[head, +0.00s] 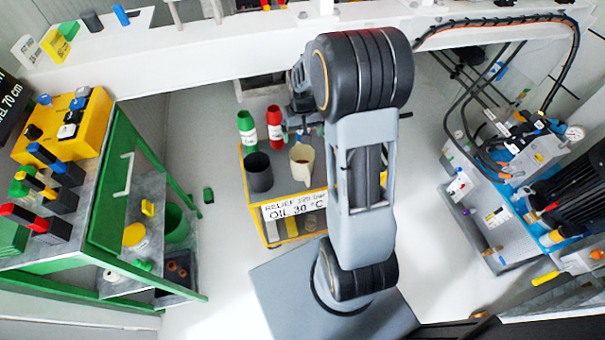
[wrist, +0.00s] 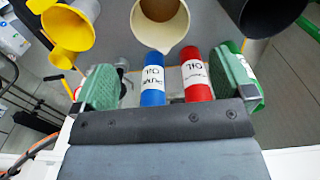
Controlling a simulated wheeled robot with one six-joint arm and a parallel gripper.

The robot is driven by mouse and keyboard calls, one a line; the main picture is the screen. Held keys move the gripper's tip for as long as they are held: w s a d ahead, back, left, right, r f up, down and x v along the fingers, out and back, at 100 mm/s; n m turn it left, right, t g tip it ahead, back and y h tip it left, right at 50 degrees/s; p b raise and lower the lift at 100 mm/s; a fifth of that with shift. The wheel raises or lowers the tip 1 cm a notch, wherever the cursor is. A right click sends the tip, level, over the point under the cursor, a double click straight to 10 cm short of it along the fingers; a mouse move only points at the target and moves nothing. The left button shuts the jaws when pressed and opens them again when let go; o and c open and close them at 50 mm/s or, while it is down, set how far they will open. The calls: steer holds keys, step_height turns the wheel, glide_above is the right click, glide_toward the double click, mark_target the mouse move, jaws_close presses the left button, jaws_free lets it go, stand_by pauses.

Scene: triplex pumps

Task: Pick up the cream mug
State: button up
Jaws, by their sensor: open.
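In the wrist view the mug (wrist: 160,22) is at the top centre, cut off by the frame edge, with brown inside. My gripper (wrist: 170,78) is open and empty of the mug; its two green-padded fingers are spread wide. In the head view the gripper is partly hidden by my arm, on the bottle side of the mug.
A dark mug (head: 258,171) stands left of the cream one. Green (head: 247,130) and red (head: 274,126) bottles stand behind; a blue bottle (wrist: 152,78) shows between my fingers in the wrist view. A yellow funnel-like container (wrist: 68,27) is at upper left there.

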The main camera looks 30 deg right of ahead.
glide_toward(303, 161)
steer(key=s+a+r, duration=0.1)
steer(key=s+a, duration=0.1)
steer(key=s, duration=0.2)
steer(key=shift+a+f+b, duration=0.1)
steer(key=shift+f+b, duration=0.35)
steer(key=shift+f, duration=2.1)
steer(key=shift+c, duration=0.5)
steer(key=c, duration=0.6)
steer(key=shift+r, duration=0.15)
steer(key=shift+c, duration=0.2)
step_height(303, 161, up, 10)
steer(key=shift+f+p, duration=0.25)
steer(key=shift+p, duration=0.1)
